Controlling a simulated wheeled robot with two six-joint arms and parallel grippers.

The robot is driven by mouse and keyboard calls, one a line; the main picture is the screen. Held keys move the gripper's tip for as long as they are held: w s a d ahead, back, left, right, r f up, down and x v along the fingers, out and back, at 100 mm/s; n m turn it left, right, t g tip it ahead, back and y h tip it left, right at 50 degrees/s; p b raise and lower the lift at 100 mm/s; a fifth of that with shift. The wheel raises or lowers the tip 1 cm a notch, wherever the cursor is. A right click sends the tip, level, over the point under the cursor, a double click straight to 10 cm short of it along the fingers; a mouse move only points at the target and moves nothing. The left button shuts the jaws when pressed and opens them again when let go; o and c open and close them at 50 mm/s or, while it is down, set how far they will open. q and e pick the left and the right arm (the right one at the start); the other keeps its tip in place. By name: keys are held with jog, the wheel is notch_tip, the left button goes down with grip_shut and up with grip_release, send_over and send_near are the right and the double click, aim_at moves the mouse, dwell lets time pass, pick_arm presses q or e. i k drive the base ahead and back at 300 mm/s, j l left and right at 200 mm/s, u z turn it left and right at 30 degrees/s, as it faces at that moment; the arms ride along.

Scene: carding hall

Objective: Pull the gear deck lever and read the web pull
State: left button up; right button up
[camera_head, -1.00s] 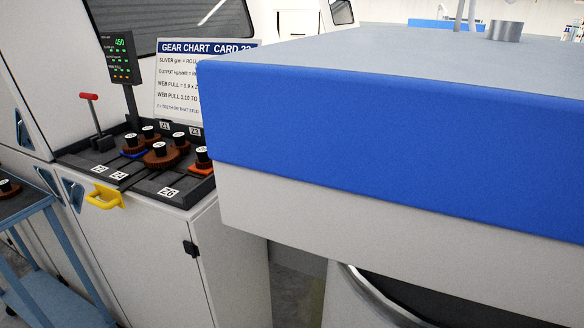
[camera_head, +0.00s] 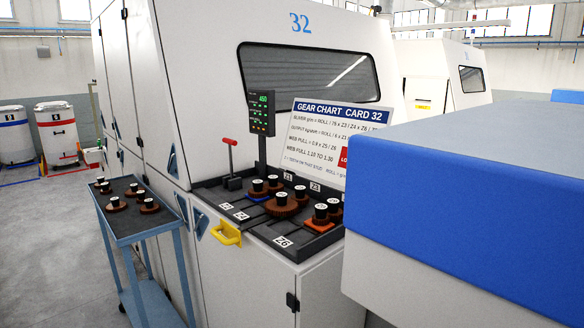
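The gear deck (camera_head: 214,197) is a dark tray on top of a white cabinet, left of the blue-topped machine. Its lever (camera_head: 231,160) has a red handle and stands upright at the deck's back left. Several brown gears with black caps (camera_head: 283,205) sit on the deck. A display (camera_head: 261,113) on a black post behind them shows green digits, seemingly 460; its smaller lines are too small to read. A gear chart card (camera_head: 335,135) headed CARD 32 leans behind the deck. Neither gripper is in view.
A blue cart (camera_head: 140,232) with several gears stands left of the cabinet. A yellow handle (camera_head: 228,234) juts from the cabinet front. The blue and white machine (camera_head: 455,215) blocks the right. Floor (camera_head: 50,235) is clear at the left.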

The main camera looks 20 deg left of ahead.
aim_at(231, 142)
jog(key=i+j, duration=0.1)
jog(key=j, duration=0.35)
jog(key=i+j, duration=0.1)
jog(key=j, duration=0.35)
jog(key=i+j, duration=0.15)
jog(key=j, duration=0.3)
jog(key=l+z, duration=0.05)
